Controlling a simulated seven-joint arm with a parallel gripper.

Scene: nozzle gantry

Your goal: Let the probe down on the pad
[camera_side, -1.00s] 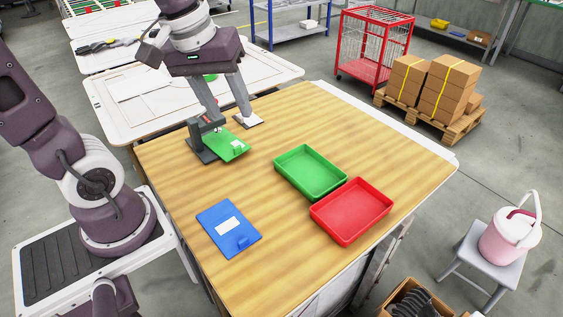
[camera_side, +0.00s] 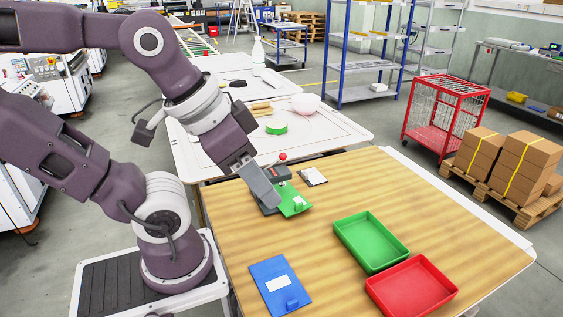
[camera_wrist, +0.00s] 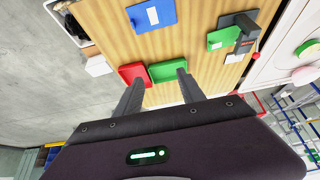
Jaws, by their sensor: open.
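The wrist view shows the gantry well off to the right of the fingers. The probe tip and its gap to the pad cannot be made out.
A blue board (camera_side: 280,285) with a white label lies at the front of the wooden table. A green tray (camera_side: 345,226) and a red tray (camera_side: 375,287) stand to the right. A small white-topped item (camera_side: 311,176) lies behind the gantry. The middle of the table is clear.

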